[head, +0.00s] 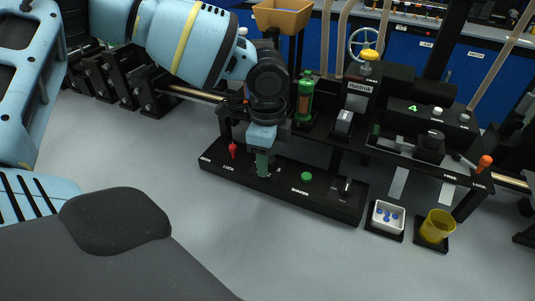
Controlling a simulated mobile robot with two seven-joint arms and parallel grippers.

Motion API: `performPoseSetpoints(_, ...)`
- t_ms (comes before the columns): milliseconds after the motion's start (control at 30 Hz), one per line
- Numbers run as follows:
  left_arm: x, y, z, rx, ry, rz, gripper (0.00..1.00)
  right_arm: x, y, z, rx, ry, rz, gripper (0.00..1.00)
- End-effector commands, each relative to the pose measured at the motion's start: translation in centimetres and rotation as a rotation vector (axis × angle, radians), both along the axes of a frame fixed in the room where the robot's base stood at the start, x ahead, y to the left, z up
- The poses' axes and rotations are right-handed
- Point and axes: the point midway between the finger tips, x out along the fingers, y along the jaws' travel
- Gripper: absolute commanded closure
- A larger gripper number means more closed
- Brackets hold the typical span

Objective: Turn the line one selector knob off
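A low black control panel (325,203) runs across the middle of the head view. It carries a small red control (233,151), a green button (306,176) and a small metallic switch (347,187). My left gripper (263,163) points down over the panel between the red control and the green button. Its fingers are at or just above the panel, and I cannot tell whether they touch or hold anything. No line one selector knob can be clearly made out; the gripper hides the panel spot beneath it. My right gripper is not in view.
Behind the panel stand a green bottle-like part (305,98) and a machine with a yellow knob (369,55). An orange-tipped lever (485,162) is at right. A white tray (387,217) with blue pieces and a yellow cup (436,227) stand front right. Floor in front is clear.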

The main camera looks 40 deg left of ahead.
Motion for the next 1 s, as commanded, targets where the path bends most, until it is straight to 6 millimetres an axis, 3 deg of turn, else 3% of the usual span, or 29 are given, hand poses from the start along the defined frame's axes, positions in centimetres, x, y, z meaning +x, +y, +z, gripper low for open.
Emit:
performPoseSetpoints(267, 0.1, 0.0, 0.3, 0.0, -0.002, 0.001, 0.5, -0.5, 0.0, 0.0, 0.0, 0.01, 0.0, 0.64)
performPoseSetpoints(700, 0.0, -0.1, 6.5, -0.001, -0.005, 0.001, 0.5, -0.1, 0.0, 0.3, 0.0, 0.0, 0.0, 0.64)
performPoseSetpoints(1000, -0.1, -0.1, 7.9, -0.001, 0.0, 0.001, 0.5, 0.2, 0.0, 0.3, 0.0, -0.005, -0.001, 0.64)
